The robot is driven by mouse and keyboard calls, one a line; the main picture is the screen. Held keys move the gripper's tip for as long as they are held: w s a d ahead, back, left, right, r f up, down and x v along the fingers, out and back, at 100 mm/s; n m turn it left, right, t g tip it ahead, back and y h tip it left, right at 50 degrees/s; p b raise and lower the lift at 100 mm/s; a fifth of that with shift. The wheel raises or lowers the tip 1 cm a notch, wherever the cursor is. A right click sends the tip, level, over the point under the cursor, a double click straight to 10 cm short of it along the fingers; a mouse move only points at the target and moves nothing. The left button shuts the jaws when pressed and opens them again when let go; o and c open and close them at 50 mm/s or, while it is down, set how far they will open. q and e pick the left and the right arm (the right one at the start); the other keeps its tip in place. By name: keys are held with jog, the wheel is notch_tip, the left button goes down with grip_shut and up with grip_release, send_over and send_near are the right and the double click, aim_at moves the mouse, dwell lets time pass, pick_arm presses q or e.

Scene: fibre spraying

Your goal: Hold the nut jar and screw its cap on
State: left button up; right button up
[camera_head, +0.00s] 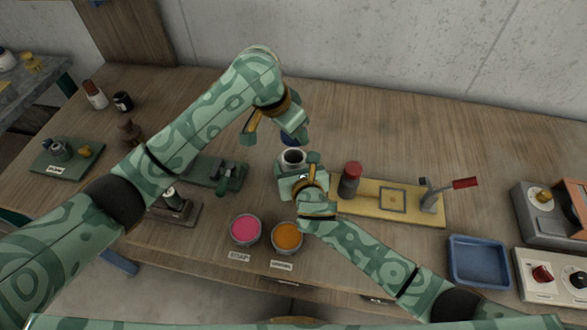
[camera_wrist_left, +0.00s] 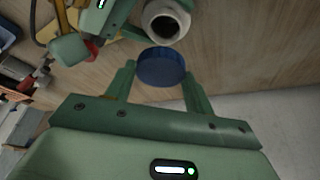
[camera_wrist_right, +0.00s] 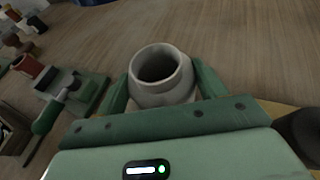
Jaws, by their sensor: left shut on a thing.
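The nut jar (camera_head: 292,158) is a pale grey jar with an open dark mouth, upright near the middle of the table. My right gripper (camera_head: 300,172) is around it from the near side; in the right wrist view the jar (camera_wrist_right: 163,88) sits between both fingers, which look closed on it. My left gripper (camera_head: 272,130) is just beyond and above the jar. It is shut on the blue cap (camera_wrist_left: 162,67), which shows only partly in the head view (camera_head: 290,139). The cap is apart from the jar mouth. The jar's lower part is hidden by my right gripper.
A yellow board (camera_head: 370,212) with a dark red-topped cylinder (camera_head: 350,180) and a red-handled lever stands right of the jar. Pink (camera_head: 245,229) and orange (camera_head: 287,236) pots stand in front. A blue tray (camera_head: 478,262) lies at right. The table behind is mostly clear.

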pick_arm(q)
send_over(291, 151)
jog(key=s, duration=0.3)
jog(key=shift+w+f, duration=0.15)
jog(key=shift+f, duration=2.35)
jog(key=shift+f, duration=0.9)
jog(key=shift+f, duration=0.5)
